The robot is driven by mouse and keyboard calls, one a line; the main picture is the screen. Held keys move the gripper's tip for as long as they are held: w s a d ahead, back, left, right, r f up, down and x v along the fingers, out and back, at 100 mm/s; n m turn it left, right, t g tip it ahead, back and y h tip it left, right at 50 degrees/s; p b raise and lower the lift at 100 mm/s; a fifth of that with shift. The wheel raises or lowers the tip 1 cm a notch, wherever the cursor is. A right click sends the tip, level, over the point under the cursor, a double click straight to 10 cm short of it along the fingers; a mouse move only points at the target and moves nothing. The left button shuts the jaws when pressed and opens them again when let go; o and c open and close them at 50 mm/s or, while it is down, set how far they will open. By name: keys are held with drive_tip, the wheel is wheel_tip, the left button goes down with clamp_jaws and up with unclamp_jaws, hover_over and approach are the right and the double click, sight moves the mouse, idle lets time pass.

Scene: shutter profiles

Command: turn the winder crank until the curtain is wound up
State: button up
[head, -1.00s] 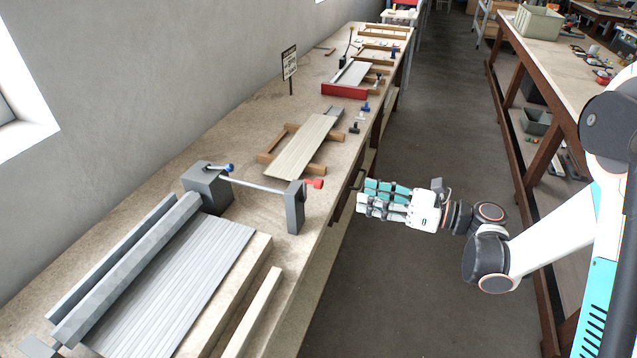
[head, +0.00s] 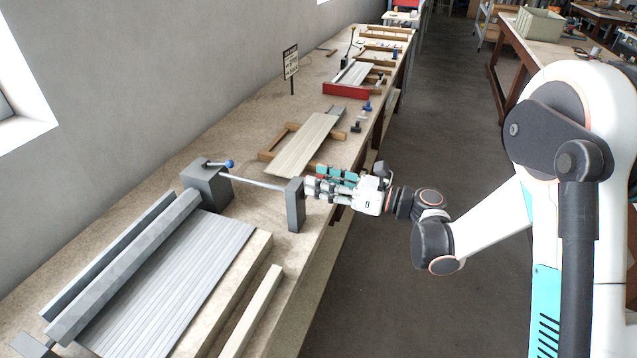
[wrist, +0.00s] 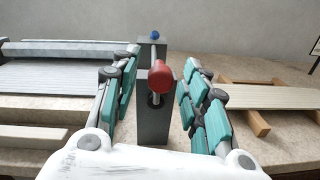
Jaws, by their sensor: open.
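The winder has a grey gearbox block (head: 207,187) with a blue-tipped lever (head: 228,163), a thin shaft (head: 255,183) and a grey post (head: 295,205) near the bench's front edge. The red crank knob (wrist: 160,75) shows in the wrist view in front of the post; in the head view my fingers mostly hide it. My gripper (head: 318,187) is open beside the post, its teal-padded fingers on either side of the red knob, with gaps showing. The grey slatted curtain (head: 170,285) lies flat on the bench, beside a grey faceted roller (head: 130,265).
Further along the bench are a slatted panel on a wooden frame (head: 303,148), a red tray (head: 345,91) and a small sign (head: 291,64). The aisle floor (head: 440,125) is clear.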

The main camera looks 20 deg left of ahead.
drive_tip(key=shift+a, duration=0.6)
clamp_jaws()
drive_tip(key=shift+w, duration=0.1)
